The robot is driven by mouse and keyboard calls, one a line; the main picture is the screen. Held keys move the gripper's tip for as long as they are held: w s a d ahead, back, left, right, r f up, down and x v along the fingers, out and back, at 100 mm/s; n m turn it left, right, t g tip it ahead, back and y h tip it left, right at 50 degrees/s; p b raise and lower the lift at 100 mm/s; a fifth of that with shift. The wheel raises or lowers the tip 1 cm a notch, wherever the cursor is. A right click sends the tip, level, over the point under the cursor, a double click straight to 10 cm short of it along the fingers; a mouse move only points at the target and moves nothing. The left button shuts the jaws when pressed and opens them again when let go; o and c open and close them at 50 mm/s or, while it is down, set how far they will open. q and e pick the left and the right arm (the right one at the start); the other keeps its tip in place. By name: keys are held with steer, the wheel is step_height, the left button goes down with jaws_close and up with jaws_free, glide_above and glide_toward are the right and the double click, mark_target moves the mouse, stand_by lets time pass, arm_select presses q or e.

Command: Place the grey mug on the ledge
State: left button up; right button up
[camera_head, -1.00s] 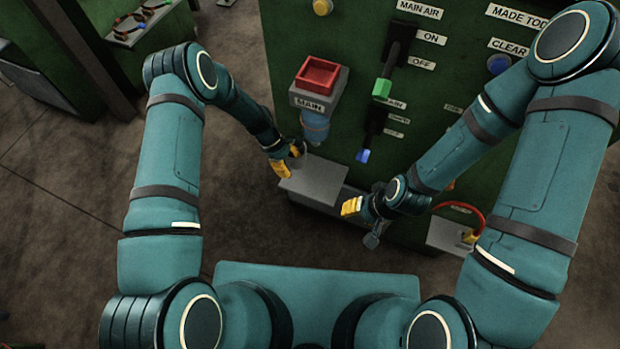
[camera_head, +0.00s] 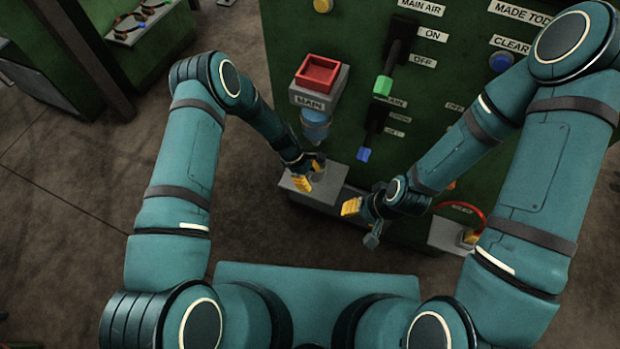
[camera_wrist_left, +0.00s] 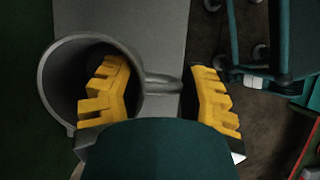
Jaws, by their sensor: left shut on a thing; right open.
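The grey mug (camera_wrist_left: 58,85) shows in the left wrist view with its mouth towards the camera and its handle on the right. My left gripper (camera_wrist_left: 158,68) is shut on it. One yellow finger reaches into the mouth; the other is past the handle. In the head view my left gripper (camera_head: 306,176) is over the grey ledge (camera_head: 327,189), and the mug is small and mostly hidden there. The ledge also shows behind the mug in the wrist view (camera_wrist_left: 150,22). I cannot tell whether they touch. My right gripper (camera_head: 358,217) is open and empty, right of the ledge.
The green panel (camera_head: 440,60) rises behind the ledge. A red-topped MAIN box (camera_head: 320,75) and a blue cylindrical part (camera_head: 315,126) are above the ledge. Levers with green (camera_head: 382,86) and blue (camera_head: 363,155) ends stick out. A red cable (camera_head: 465,208) is at right.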

arm_select(q)
steer(key=shift+f, duration=0.1)
steer(key=o, duration=1.2)
steer(key=shift+o, duration=0.2)
steer(key=shift+w+a+r, duration=0.1)
steer(key=shift+r, duration=0.3)
steer(key=v, duration=0.3)
steer(key=shift+p, duration=0.4)
steer(key=w+a, duration=0.5)
steer(key=a, duration=0.6)
steer(key=s+d+r+m+t, duration=0.1)
steer(key=s+d+r+m, duration=0.1)
steer(key=s, duration=0.5)
steer(key=s+d+r+m+t, duration=0.1)
steer(key=s+d+r+m, duration=0.1)
steer(key=s+r+m, duration=0.3)
steer(key=s+d+r+m+t+y, duration=0.1)
steer(key=s+r+m, duration=0.3)
steer(key=s, duration=0.6)
steer(key=shift+d+m+t, duration=0.4)
steer(key=shift+d+m, duration=0.2)
steer(key=shift+d, duration=0.15)
